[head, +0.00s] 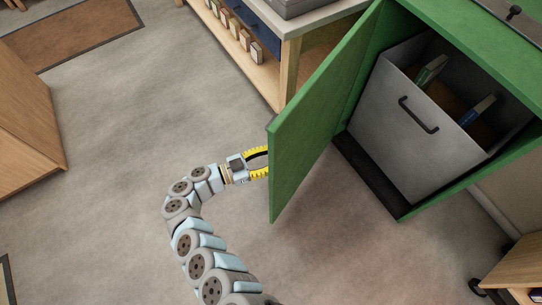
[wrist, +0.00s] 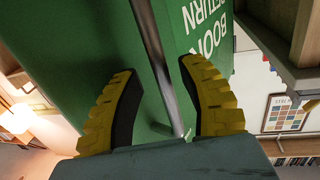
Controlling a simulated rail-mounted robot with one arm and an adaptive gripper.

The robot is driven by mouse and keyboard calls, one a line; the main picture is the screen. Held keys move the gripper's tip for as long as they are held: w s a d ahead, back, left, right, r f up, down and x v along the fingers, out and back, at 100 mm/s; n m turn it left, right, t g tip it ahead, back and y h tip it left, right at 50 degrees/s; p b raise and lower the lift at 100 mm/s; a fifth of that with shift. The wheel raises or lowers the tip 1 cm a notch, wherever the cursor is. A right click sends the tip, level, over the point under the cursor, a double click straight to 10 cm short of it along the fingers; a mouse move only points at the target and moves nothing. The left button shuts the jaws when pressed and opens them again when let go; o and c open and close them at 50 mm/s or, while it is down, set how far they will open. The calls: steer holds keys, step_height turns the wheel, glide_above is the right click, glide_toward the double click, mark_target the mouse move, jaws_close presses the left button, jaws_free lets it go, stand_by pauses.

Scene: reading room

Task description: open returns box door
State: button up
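The green returns box door (head: 315,115) stands swung wide open on the green returns box (head: 465,45). A grey bin (head: 415,130) with a black handle shows inside the box, with a few books in it. My gripper (head: 267,160) is at the outer face of the door, near its free edge. In the wrist view the door (wrist: 85,60) carries white lettering and a grey bar handle (wrist: 152,40). The bar runs between the two yellow fingers of my gripper (wrist: 160,70), with gaps on both sides. The fingers are apart. The door hides the fingertips in the head view.
A wooden shelf unit (head: 290,70) with small boxes stands behind the door. A wooden piece of furniture (head: 25,125) is at the left, and another (head: 520,270) is at the lower right. The grey floor (head: 110,220) left of my arm is clear.

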steer(key=shift+w+d, duration=0.15)
steer(key=shift+d, duration=0.05)
steer(key=v, duration=1.1)
steer(key=shift+a, duration=0.35)
stand_by(0.7)
steer(key=shift+a, duration=0.1)
stand_by(0.4)
